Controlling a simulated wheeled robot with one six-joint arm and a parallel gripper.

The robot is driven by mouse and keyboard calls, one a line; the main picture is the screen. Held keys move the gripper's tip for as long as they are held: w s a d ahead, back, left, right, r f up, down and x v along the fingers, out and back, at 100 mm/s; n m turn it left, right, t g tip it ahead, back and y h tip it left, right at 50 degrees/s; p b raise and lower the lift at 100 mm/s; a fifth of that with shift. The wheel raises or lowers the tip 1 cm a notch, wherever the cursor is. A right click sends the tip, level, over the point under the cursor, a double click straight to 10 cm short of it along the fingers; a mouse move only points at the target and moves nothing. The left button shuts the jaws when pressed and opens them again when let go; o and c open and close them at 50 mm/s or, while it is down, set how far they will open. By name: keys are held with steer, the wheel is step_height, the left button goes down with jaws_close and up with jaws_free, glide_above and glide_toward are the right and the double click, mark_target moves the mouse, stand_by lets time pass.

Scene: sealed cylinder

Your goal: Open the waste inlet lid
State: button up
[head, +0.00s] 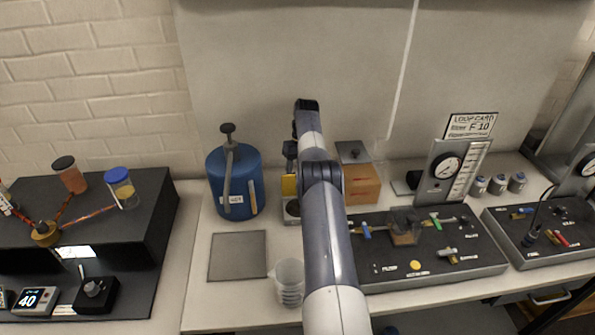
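I cannot tell for sure which part is the waste inlet lid. A brown box (362,188) at the back centre has a flat grey plate with a small dark knob (353,152) at its top, partly hidden by my arm. A blue cylinder (236,183) with a dark top knob and a grey lever stands upright to the left. My arm reaches up the middle of the view, and my gripper (290,157) hangs at its far end, between the cylinder and the box. Its fingers are too small and covered to read. A small grey unit with a yellow part (289,186) is below it.
A clear beaker (289,281) stands at the bench front beside my arm. A grey square plate (238,256) lies left of it. A black valve panel (440,255) and a gauge stand (452,172) are on the right. A dark shelf unit (140,215) borders the left.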

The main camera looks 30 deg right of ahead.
steer(key=shift+w+a+r, duration=0.15)
steer(key=shift+r, duration=0.05)
steer(key=shift+r+t, duration=0.1)
steer(key=shift+t, duration=0.3)
steer(key=shift+s+a, duration=0.15)
steer(key=shift+s, duration=0.1)
